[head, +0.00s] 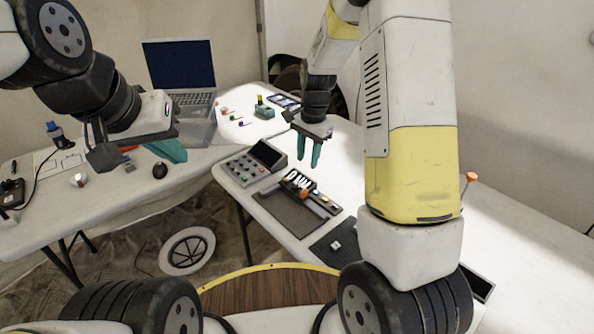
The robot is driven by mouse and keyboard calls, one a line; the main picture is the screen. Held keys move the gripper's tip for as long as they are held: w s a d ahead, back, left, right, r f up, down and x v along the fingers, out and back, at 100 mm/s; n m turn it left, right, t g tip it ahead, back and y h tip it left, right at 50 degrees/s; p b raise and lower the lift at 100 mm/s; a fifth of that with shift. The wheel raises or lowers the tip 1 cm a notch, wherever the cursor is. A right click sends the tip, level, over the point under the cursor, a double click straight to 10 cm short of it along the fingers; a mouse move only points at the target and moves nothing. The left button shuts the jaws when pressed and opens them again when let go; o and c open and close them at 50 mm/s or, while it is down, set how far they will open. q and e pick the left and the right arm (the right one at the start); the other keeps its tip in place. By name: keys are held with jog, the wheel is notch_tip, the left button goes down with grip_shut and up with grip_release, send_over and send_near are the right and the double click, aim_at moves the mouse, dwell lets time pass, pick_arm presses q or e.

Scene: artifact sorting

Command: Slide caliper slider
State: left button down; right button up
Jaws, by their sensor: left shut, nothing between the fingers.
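What looks like the caliper (321,198) lies on a dark mat on the right-hand table, a dark bar with coloured marks. An orange part, perhaps its slider, shows near its middle, with a black-and-white striped piece beside it. The details are too small to read. My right gripper (309,162) points down above and behind the caliper, its two teal fingers apart with nothing between them. My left gripper (172,150) is over the left table, far from the caliper, with its teal fingers shut and empty.
A control box with buttons (247,166) stands just left of the caliper. A laptop (180,70) and several small items are at the back. A dark mat (333,246) with a small white cube lies in front. A dark round object (159,170) sits near my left gripper.

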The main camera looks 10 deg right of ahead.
jog(key=m+g, duration=0.1)
send_over(304, 190)
jog(key=shift+h, duration=0.4)
notch_tip(304, 190, down, 8)
jog(key=shift+r, duration=0.2)
notch_tip(304, 190, down, 8)
jog(key=shift+r, duration=0.25)
jog(key=shift+s, duration=0.1)
grip_shut()
dwell(0.5)
